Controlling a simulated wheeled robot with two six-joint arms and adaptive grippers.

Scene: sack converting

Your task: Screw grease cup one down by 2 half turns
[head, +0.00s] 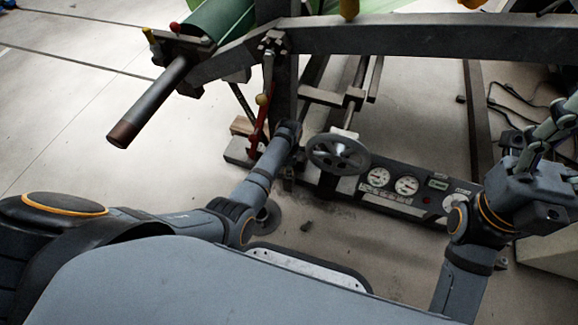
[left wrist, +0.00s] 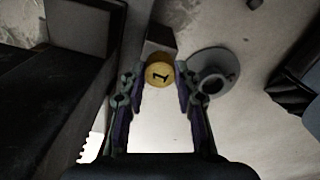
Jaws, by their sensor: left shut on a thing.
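Grease cup one (left wrist: 159,75) is a round yellow cap marked with a black 1, seen face-on in the left wrist view. My left gripper (left wrist: 159,83) has its two fingers on either side of the cap and is shut on it. A dark block sits just behind the cap. In the head view my left arm reaches up to the machine frame, and I cannot make out the cup there for certain. My right gripper (head: 558,125) is raised at the right edge of the head view, away from the machine; its finger opening is unclear.
A handwheel (head: 338,154) and a gauge panel (head: 407,186) stand right of my left arm. A red lever (head: 257,128) is close to its left. A dark frame beam (head: 430,35) crosses above. A grey disc (left wrist: 214,73) lies beside the cup. Floor at left is clear.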

